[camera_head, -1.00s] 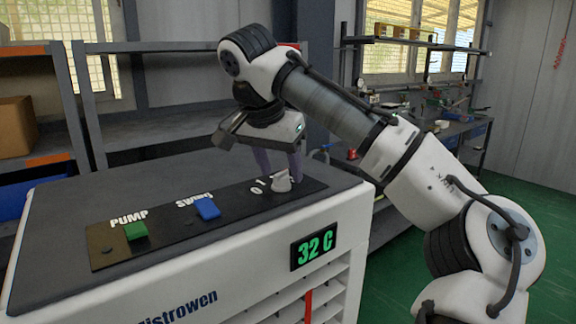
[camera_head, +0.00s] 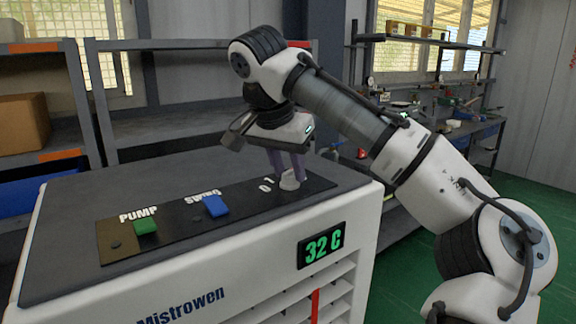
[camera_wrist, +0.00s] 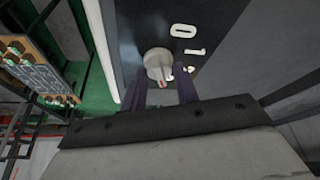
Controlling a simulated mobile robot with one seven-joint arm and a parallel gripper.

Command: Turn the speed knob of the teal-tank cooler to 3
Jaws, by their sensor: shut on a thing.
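The cooler (camera_head: 190,270) is a white box with a dark top and a green 32 C display; no teal tank shows. Its pale grey speed knob (camera_head: 289,182) sits at the right end of the black control strip (camera_head: 180,240). My gripper (camera_head: 288,174) points down with its two dark fingers shut on the knob. In the wrist view the round knob (camera_wrist: 157,63) stands between the fingers, and a red mark shows on its ridge near the lower edge. Digits 0 and 1 show beside it; the marks further round are partly hidden.
A green PUMP switch (camera_head: 146,227) and a blue SWING switch (camera_head: 214,206) stand left of the knob on the same strip. Shelves (camera_head: 160,120) are behind the cooler, and a cluttered workbench (camera_head: 450,130) is at the back right.

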